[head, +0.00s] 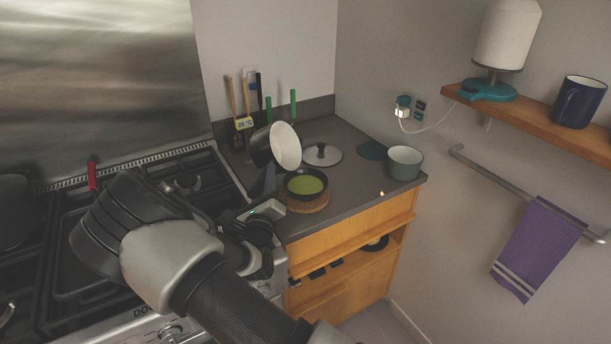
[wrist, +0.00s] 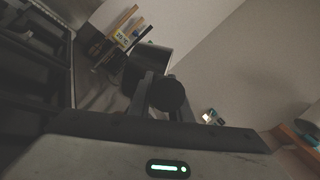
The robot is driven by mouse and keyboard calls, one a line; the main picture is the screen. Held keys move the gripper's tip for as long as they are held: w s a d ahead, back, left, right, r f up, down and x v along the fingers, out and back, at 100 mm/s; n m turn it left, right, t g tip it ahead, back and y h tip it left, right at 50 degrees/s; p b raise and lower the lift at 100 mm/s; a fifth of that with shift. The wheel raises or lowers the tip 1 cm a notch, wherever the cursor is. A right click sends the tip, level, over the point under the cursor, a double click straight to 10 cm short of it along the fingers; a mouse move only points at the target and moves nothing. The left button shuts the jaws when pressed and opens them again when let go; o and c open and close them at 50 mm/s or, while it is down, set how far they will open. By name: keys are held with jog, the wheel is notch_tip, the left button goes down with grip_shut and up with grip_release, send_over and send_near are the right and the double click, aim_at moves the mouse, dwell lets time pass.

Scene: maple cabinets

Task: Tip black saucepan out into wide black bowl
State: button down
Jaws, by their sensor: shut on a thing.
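The black saucepan (head: 262,148) is tipped on its side in the air, its pale inside facing right and toward the camera. No contents show in the visible part of its inside. The wide black bowl (head: 289,193) sits below and slightly right of the pan on a round cork-coloured mat (head: 308,207), with a green filling in it. My gripper (head: 264,192) is shut on the saucepan's handle, left of the bowl. In the wrist view the pan (wrist: 150,58) shows beyond the fingers (wrist: 168,100), and the round dark handle end lies between them; the bowl is not visible there.
A lid (head: 322,154) lies behind the bowl. A grey-green pot (head: 404,164) stands near the counter's right edge beside a dark flat disc (head: 372,151). The stove (head: 130,200) is left, under my arm.

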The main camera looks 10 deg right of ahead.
jog(key=shift+w+a+r+n+y+p, duration=0.3)
jog(key=shift+a+n+y+p, duration=0.15)
jog(key=shift+n+p, duration=0.65)
jog(key=w+a+f+n+g+p, duration=0.2)
jog(key=w+a+f+n+g, duration=0.1)
jog(key=a+n, duration=0.5)
jog(key=shift+w+a+f+n+g, duration=0.45)
jog(key=shift+w+n, duration=0.35)
jog(key=shift+w, duration=0.4)
jog(key=shift+d, duration=0.1)
